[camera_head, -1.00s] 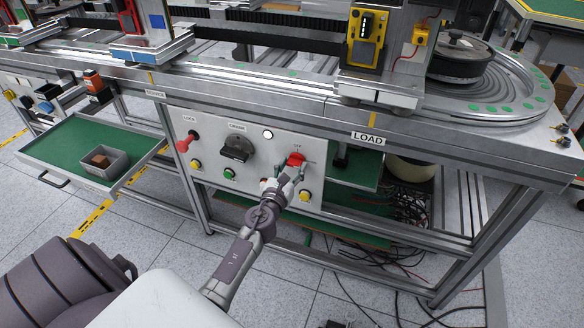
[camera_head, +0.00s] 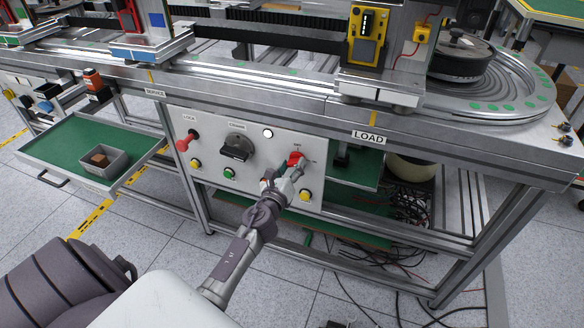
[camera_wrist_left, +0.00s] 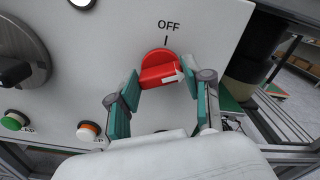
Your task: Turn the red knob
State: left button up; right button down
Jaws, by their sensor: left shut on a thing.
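The red knob (camera_head: 295,158) is on the right part of the light panel, under the table edge; it also shows in the left wrist view (camera_wrist_left: 157,68). The OFF label and a tick stand above it. The white pointer on its bar points right, away from the OFF tick. My left gripper (camera_head: 290,168) is at the knob. In the left wrist view its green-padded fingers (camera_wrist_left: 158,86) are on both sides of the bar, shut on it. My right gripper is not in view.
The panel also holds a red-handled lever (camera_head: 186,142), a black rotary handle (camera_head: 236,147), a green button (camera_head: 229,173) and a yellow button (camera_head: 305,195) close to my gripper. A green open drawer (camera_head: 70,140) juts out left. Loose cables hang under the table at right.

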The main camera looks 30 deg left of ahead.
pick_arm(q)
jog(key=shift+n, duration=1)
jog(key=n, duration=0.2)
jog(key=shift+n, duration=0.3)
jog(key=n, duration=0.2)
jog(key=shift+a+f+n, duration=0.1)
jog(key=shift+n, duration=2.2)
jog(key=shift+f+n, duration=0.1)
jog(key=shift+n, duration=0.6)
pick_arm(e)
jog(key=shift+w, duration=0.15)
